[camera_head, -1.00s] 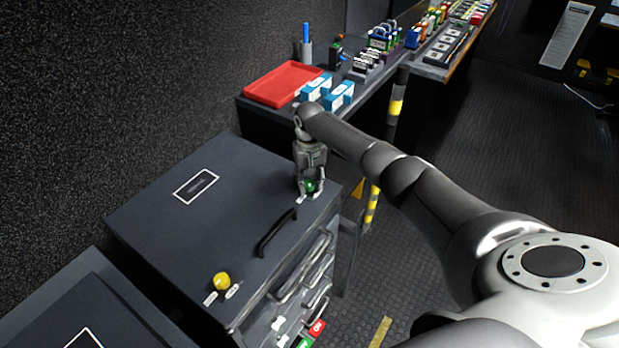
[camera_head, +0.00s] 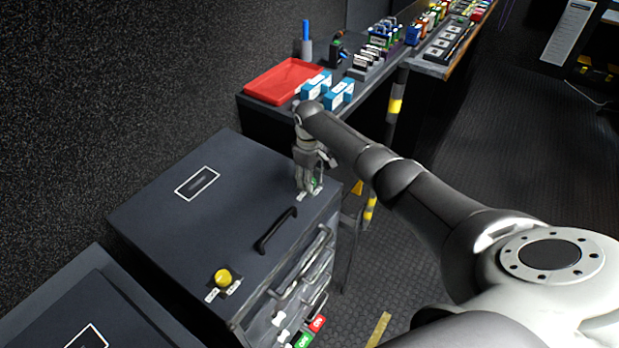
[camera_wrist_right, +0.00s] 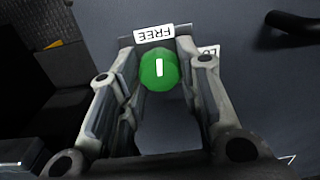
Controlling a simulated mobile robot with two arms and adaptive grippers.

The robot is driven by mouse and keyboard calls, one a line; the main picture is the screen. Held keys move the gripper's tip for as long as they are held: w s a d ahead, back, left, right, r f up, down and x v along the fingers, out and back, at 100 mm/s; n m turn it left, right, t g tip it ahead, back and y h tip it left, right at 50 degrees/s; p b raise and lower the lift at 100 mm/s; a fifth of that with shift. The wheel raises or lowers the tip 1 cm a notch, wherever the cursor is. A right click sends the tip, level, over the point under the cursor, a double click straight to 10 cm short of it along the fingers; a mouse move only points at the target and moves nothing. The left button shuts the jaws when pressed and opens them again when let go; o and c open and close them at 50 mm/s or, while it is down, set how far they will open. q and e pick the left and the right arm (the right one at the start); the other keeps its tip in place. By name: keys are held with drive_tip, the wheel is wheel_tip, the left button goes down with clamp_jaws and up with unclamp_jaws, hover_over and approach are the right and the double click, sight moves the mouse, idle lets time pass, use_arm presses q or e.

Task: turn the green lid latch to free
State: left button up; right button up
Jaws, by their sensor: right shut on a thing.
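The green lid latch (camera_wrist_right: 159,70) is a round knob with a white line, on the dark lid (camera_head: 215,215) near its far right corner. In the right wrist view its white line points toward the FREE label (camera_wrist_right: 163,33). A second label (camera_wrist_right: 210,52), partly hidden by a finger, sits right of it. My right gripper (camera_head: 308,190) points down over the latch, with its fingers on both sides; it is shut on the knob. In the head view the fingers mostly hide the knob. My left gripper is not in view.
A yellow latch (camera_head: 222,277) with two labels sits at the lid's near side. A black handle (camera_head: 276,230) stands up on the lid between the latches. A bench behind holds a red tray (camera_head: 284,80) and blue-and-white boxes (camera_head: 338,96). Floor right is open.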

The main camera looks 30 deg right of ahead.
drive_tip(key=shift+w+r, duration=0.1)
drive_tip(key=shift+r, duration=0.05)
idle(0.4)
drive_tip(key=o, duration=1.1)
drive_tip(key=shift+c, duration=0.2)
wheel_tip(320, 180, up, 12)
